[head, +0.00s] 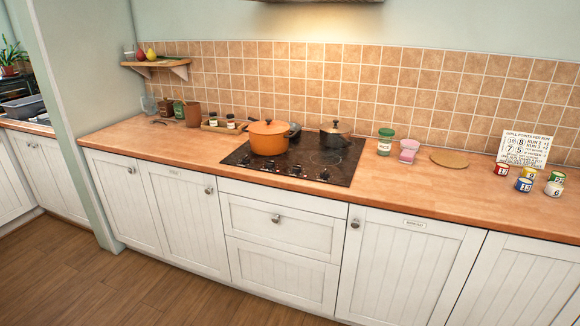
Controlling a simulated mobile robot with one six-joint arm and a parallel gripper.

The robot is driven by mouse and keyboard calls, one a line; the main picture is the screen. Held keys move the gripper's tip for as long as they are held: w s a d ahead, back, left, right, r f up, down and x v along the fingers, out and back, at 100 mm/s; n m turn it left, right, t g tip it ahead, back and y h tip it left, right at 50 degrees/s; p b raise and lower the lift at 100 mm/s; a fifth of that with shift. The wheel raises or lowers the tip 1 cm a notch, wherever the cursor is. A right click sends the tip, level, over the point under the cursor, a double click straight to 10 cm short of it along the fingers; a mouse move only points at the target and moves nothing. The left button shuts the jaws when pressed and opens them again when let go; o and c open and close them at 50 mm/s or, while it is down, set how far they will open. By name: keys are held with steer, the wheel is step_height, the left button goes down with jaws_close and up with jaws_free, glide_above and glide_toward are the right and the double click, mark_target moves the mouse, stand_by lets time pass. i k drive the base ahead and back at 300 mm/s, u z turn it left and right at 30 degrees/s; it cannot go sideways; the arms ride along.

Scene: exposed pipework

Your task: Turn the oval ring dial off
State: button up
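No dial can be clearly made out as an oval ring. The black cooktop (310,181) is set into the wooden counter, and several small dark knobs with light marks (296,170) run along its front part. They are too small to tell their shape or setting. An orange lidded pot (269,138) stands on the cooktop at the left, and a dark lidded pan (335,133) stands at the back right. My gripper is not in view.
White cabinets (400,262) stand under the counter (420,180). Right of the cooktop are a green-lidded jar (384,144), a pink cup (408,151), a round board (449,158), a number card (523,149) and several small cans (524,184). The wooden floor (90,275) at front left is clear.

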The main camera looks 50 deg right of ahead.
mark_target(296, 169)
steer(key=z, duration=0.1)
steer(key=i, duration=0.95)
steer(key=u, duration=0.05)
